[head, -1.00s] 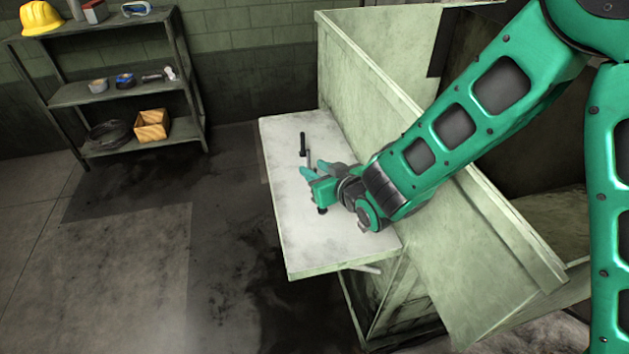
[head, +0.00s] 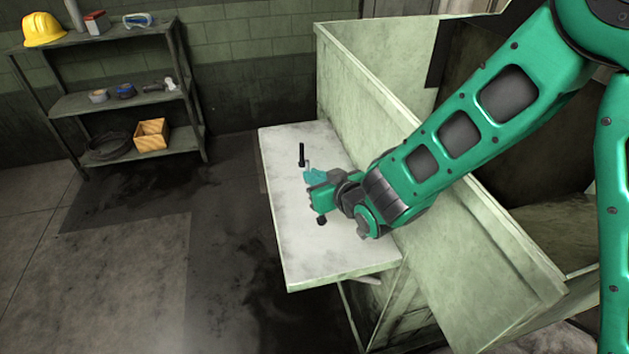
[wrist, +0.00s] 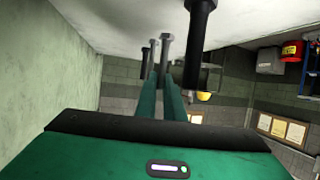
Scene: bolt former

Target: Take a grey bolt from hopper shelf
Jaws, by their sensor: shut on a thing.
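My gripper (head: 312,178) is low over the pale hopper shelf (head: 345,258), its teal fingers closed on a grey bolt (head: 307,164). In the wrist view, the grey bolt (wrist: 166,48) shows between the fingertips (wrist: 162,82), head outward, against the shelf surface, which appears at the top. I cannot tell if it is clear of the shelf. A dark bolt (head: 302,153) stands upright just beyond the fingertips. Another dark bolt (head: 321,220) is beside the gripper on its near side; it looms large in the wrist view (wrist: 197,50).
The green hopper wall (head: 390,105) rises right behind the shelf, under my forearm. A storage rack (head: 125,100) with a yellow helmet (head: 44,30) and a wooden box (head: 151,135) stands at the back left. The floor left of the shelf is clear.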

